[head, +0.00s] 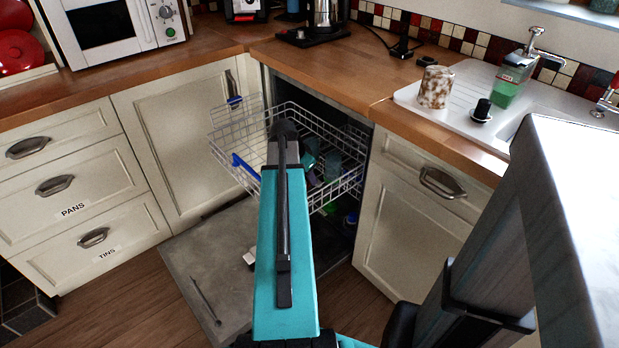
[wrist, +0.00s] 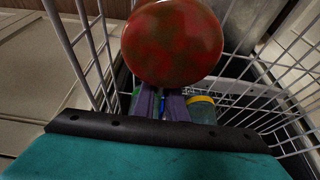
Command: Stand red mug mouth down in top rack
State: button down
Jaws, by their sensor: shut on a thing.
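The red mug (wrist: 172,42) shows in the wrist view as a round, mottled red face, with no opening visible. My gripper (wrist: 166,104) is shut on it at its near edge, with purple fingers. The top rack (head: 225,150) is a white wire basket pulled out of the dishwasher; its wires also show around the mug in the wrist view (wrist: 85,45). The mug is over or within the rack; whether it touches the wires I cannot tell. In the head view my arm hides the mug and the fingertips.
Teal glassware (head: 332,165) stands in the rack's right part. A yellow-rimmed item (wrist: 201,101) lies beyond my fingers. The dishwasher door (head: 205,262) is folded down. A brown-and-white mug (head: 435,87) and a green soap bottle (head: 508,88) stand by the sink.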

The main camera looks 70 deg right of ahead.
jog(key=shift+f, duration=0.1)
jog(key=c, duration=1.8)
grip_release()
jog(key=shift+p+v, duration=0.55)
jog(key=shift+v, duration=5.55)
